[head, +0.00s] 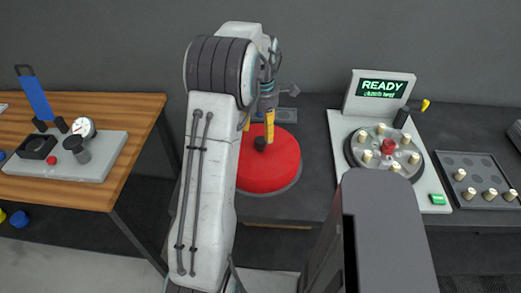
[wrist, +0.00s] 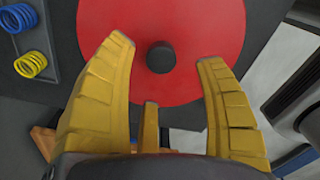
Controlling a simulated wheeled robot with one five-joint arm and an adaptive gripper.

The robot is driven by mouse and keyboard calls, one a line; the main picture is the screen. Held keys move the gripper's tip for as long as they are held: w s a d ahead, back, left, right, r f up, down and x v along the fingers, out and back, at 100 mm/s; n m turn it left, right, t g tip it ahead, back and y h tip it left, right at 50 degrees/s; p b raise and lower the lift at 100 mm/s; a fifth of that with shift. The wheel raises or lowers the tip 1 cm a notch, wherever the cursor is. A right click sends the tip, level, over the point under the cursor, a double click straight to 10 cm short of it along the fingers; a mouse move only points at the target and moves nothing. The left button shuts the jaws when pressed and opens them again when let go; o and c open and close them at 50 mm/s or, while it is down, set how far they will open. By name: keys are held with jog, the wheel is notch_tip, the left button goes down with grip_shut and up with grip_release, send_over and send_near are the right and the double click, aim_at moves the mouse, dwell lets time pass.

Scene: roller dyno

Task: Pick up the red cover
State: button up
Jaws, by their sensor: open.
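The red cover (head: 268,168) is a round red disc with a small black knob (head: 260,144) at its centre. It sits on a dark round base on the dark bench, partly hidden by my arm in the head view. In the wrist view the red cover (wrist: 215,25) fills the top middle, with the black knob (wrist: 160,57) between and just beyond my fingertips. My gripper (wrist: 165,50) has yellow fingers spread apart and holds nothing. In the head view my gripper (head: 257,128) is above the cover near the knob.
A display reading READY (head: 380,88) stands behind a round plate with several cream pegs (head: 362,150). A grey peg tray (head: 477,165) is at the right. A wooden table (head: 150,112) with a gauge fixture is at the left. A tray with springs (wrist: 45,50) lies beside the cover.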

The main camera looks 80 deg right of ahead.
aim_at(261, 140)
jog(key=shift+w+a+f+p, duration=0.1)
jog(key=shift+f+p, duration=0.15)
jog(key=shift+f, duration=1.25)
jog(key=shift+a+f+p, duration=0.1)
jog(key=shift+f+p, duration=0.1)
jog(key=shift+f, duration=1.25)
jog(key=shift+o, duration=0.3)
grip_shut()
